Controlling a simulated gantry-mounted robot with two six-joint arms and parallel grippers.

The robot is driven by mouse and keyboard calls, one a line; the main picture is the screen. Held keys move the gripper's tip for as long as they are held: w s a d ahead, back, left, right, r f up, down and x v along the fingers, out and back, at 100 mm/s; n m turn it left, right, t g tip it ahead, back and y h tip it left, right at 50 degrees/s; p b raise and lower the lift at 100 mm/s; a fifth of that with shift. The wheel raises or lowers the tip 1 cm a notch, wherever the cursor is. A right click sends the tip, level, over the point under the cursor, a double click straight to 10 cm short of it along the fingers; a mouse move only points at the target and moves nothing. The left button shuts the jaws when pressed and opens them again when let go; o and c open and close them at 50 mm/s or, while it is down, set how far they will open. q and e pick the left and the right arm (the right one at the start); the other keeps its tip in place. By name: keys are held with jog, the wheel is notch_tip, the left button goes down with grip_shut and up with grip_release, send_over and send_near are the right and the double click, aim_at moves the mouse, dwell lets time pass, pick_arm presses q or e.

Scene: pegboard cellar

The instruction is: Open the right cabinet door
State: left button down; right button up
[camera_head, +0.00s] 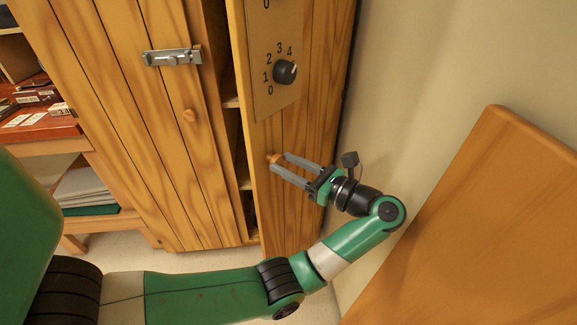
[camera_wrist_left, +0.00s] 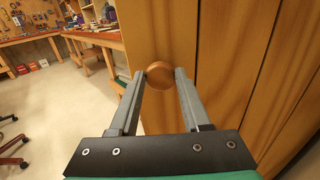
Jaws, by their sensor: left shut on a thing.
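The right cabinet door (camera_head: 302,140) is wooden and stands partly open, with a dark gap and shelf edges showing to its left. Its round wooden knob (camera_head: 272,158) is between the fingertips of my left gripper (camera_head: 279,161), which is shut on it. In the left wrist view the knob (camera_wrist_left: 161,75) sits between the two grey fingers at their tips. The left cabinet door (camera_head: 150,110) is closed, with its own knob (camera_head: 189,115) and a metal latch (camera_head: 172,57). My right gripper is not in view.
A panel with a dial (camera_head: 285,71) is on the right door above the knob. A wooden board (camera_head: 490,230) stands at the lower right near the pale wall (camera_head: 430,80). Shelves with papers (camera_head: 85,187) are at the left.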

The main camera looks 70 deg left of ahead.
aim_at(267, 143)
pick_arm(q)
jog(key=shift+c, duration=1.7)
grip_release()
jog(key=shift+f, duration=0.15)
notch_tip(267, 143, up, 4)
jog(key=shift+f+p, duration=0.1)
jog(key=shift+p, duration=0.85)
jog(key=s+d+r+p, duration=0.6)
jog(key=s+d+r, duration=0.2)
jog(key=d, duration=0.3)
jog(key=shift+s+d+r+p, duration=0.2)
jog(key=shift+r+p, duration=0.15)
jog(key=shift+r, duration=0.3)
